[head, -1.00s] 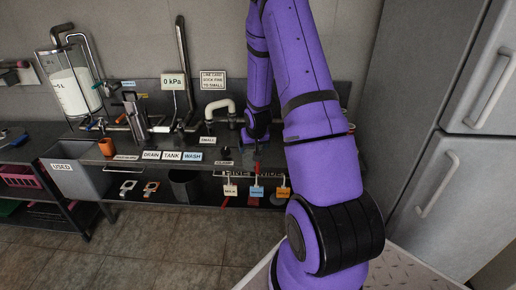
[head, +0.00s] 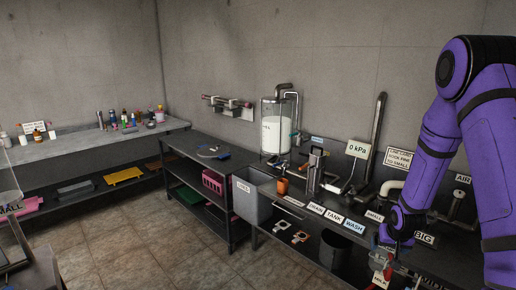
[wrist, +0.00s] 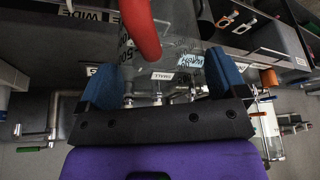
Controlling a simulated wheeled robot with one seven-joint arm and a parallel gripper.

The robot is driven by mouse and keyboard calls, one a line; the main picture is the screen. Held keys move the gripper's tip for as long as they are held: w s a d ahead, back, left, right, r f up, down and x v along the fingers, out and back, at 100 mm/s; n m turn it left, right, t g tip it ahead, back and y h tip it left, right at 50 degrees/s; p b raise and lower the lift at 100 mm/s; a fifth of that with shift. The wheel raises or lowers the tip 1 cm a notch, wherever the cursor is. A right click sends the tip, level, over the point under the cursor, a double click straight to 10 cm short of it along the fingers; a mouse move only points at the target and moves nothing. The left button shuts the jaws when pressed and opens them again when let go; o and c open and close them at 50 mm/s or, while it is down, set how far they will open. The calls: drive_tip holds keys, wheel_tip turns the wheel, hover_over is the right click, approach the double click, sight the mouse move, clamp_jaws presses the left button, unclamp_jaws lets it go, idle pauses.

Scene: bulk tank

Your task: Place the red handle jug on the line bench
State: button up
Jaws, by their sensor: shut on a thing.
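In the wrist view, a clear jug (wrist: 178,40) with printed markings and a thick red handle (wrist: 140,28) sits between the blue fingers of my gripper (wrist: 163,75). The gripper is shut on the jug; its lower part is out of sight. In the head view my gripper (head: 396,236) is at the lower right, over the dark bench (head: 290,200) with the DRAIN, TANK and WASH labels. The jug is hard to make out there. No label in sight names the line bench.
A dark bench (head: 185,143) with a pink crate (head: 213,182) below adjoins the grey USED bin (head: 250,205). A grey bench (head: 70,147) with several bottles stands at the back left. A glass milk vessel (head: 276,125) and pipes rise behind the labels. The tiled floor (head: 130,225) is clear.

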drive_tip(key=w+a+f+n+y, duration=0.1)
drive_tip(key=a+n, duration=0.2)
drive_tip(key=a, duration=1.4)
drive_tip(key=shift+w+f+n, duration=0.25)
drive_tip(key=shift+w+n, duration=0.05)
drive_tip(key=shift+w, duration=0.1)
